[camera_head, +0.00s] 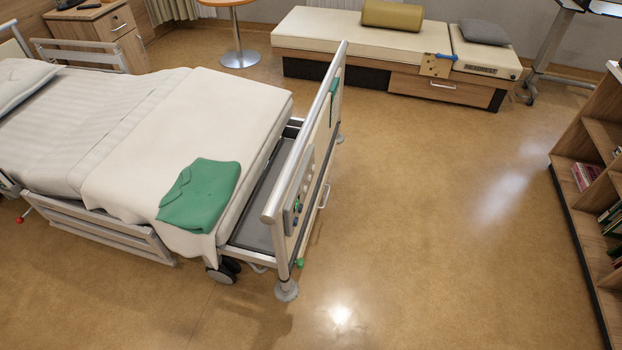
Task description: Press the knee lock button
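A hospital bed stands at the left, and its footboard (323,130) faces the open floor. A grey control panel (298,195) with several small coloured buttons is on the footboard's outer side, near its front end. I see it at a steep angle, and the button labels are too small to read, so I cannot tell which is the knee lock button. Neither of my grippers is in view.
A folded green garment (202,194) lies on the bed's foot end. A daybed (350,38) stands along the back wall. A bookshelf (590,150) stands at the right. The floor (440,220) between bed and bookshelf is clear.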

